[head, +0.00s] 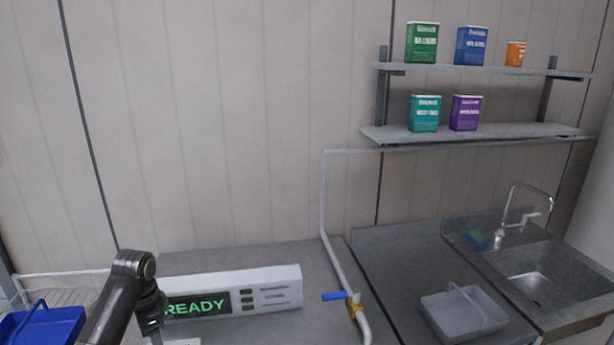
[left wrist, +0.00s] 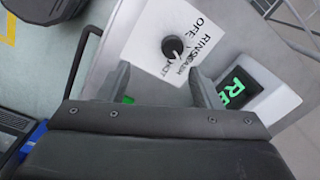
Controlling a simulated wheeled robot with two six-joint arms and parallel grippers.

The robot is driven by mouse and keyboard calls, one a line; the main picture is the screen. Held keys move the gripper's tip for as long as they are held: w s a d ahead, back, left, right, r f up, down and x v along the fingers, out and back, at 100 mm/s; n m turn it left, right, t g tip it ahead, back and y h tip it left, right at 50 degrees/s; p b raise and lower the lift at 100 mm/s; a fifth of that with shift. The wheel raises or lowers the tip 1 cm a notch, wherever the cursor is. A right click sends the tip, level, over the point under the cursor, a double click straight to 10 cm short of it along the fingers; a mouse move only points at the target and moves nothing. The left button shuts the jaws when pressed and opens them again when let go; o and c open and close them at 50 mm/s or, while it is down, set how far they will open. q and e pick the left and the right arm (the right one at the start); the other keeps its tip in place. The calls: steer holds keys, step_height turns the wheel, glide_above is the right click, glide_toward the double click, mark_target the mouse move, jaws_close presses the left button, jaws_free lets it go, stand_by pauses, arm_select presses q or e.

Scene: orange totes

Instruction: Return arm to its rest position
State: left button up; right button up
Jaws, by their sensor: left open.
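My left arm (head: 122,290) rises at the lower left of the head view, in front of a white machine with a green READY display. Its gripper is hidden or below the frame there. In the left wrist view my left gripper (left wrist: 163,88) is open, its two dark fingers apart with nothing between them. Beyond the fingertips is a white panel with a black knob (left wrist: 173,47) and labels including OFF and RINSE. The knob appears apart from the fingers. My right arm and gripper are not in view.
The white machine (head: 282,279) stands on a grey counter (head: 320,265). A pipe with a blue-handled valve (head: 335,296), a grey basket (head: 462,312) and a sink (head: 545,282) lie to the right. A blue bin (head: 45,325) is at lower left. Shelves (head: 480,132) hold several containers.

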arm_select(q)
steer(key=s+d+f+n+t, duration=0.1)
steer(key=s+d+f+n, duration=0.1)
steer(key=s+f, duration=0.55)
steer(key=s+d+f+n+t, duration=0.1)
steer(key=s+d+f+n, duration=0.3)
steer(key=s, duration=0.7)
steer(key=s+r+n+t+y, duration=0.1)
steer(key=s+r+n, duration=0.25)
steer(key=s, duration=1.35)
step_height(320, 180, down, 29)
steer(key=g+b, duration=0.1)
steer(key=b, duration=0.4)
steer(key=s+f+b, duration=0.2)
steer(key=s+f, duration=0.5)
steer(key=f, duration=0.3)
steer(key=s+f+g+b, duration=0.1)
steer(key=s+f+b, duration=0.2)
steer(key=s+f, duration=0.5)
step_height(320, 180, down, 4)
steer(key=shift+s+d+r+n+h, duration=0.2)
steer(key=shift+d+n+h, duration=0.1)
steer(key=shift+n, duration=0.15)
